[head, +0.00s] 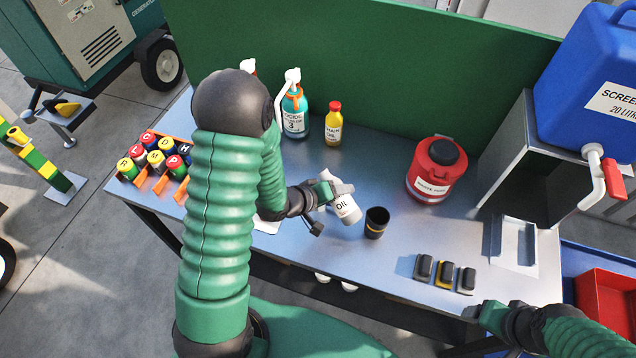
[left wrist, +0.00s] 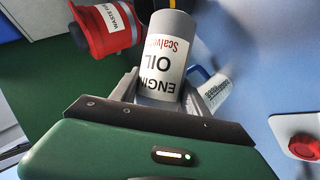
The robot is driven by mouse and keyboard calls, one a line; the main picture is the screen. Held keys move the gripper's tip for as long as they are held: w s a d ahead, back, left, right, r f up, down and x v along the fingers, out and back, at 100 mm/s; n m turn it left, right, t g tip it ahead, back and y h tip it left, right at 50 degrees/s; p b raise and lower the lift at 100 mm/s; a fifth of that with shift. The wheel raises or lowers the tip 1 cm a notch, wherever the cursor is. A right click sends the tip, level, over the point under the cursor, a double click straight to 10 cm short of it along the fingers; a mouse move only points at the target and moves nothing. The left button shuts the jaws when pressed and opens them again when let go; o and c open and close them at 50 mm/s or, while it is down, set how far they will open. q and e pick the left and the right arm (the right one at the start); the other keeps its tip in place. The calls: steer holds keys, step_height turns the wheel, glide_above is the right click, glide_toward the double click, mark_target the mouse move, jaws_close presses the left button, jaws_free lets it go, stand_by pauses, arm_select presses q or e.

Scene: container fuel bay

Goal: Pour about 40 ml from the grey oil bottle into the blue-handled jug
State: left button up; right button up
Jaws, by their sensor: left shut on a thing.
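In the left wrist view the bottle (left wrist: 168,55), labelled ENGINE OIL, sits between the fingers (left wrist: 160,95). A white jug with a blue handle (left wrist: 214,92) stands beside the bottle in the left wrist view. In the head view my left arm seems to hide the jug. I see no oil stream. My right gripper (head: 478,313) is at the bench's front right, apart from these things; its jaws are unclear.
A black cup (head: 376,223) stands just right of the bottle. A red waste can (head: 435,170), yellow bottle (head: 334,124) and teal spray bottle (head: 294,112) stand behind. Dark blocks (head: 442,274) lie front right. Coloured cans (head: 155,157) stand left. A red button (left wrist: 304,147) shows in the wrist view.

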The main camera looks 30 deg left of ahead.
arm_select(q)
steer(key=shift+s+n+h, duration=0.1)
steer(key=shift+n+h, duration=0.2)
steer(key=shift+h, duration=0.1)
steer(key=shift+f+h, duration=0.3)
steer(key=shift+f, duration=0.25)
steer(key=shift+f+n+g+h+b, duration=0.3)
steer(key=shift+f+n+h+b, duration=0.15)
steer(key=shift+f, duration=0.25)
steer(key=shift+r+p, duration=0.6)
steer(key=shift+p, duration=0.45)
steer(key=shift+h+p, duration=0.25)
steer(key=shift+p, duration=0.1)
steer(key=shift+d+r+n+h+p, duration=0.1)
steer(key=shift+r+n+h+p, duration=0.2)
steer(key=shift+p, duration=0.5)
steer(key=shift+f, duration=0.2)
steer(key=shift+n+p, duration=0.25)
steer(key=shift+p, duration=0.1)
steer(key=shift+f+n+h+p, duration=0.2)
steer(key=shift+n+h+p, duration=0.1)
steer(key=shift+h+p, duration=0.35)
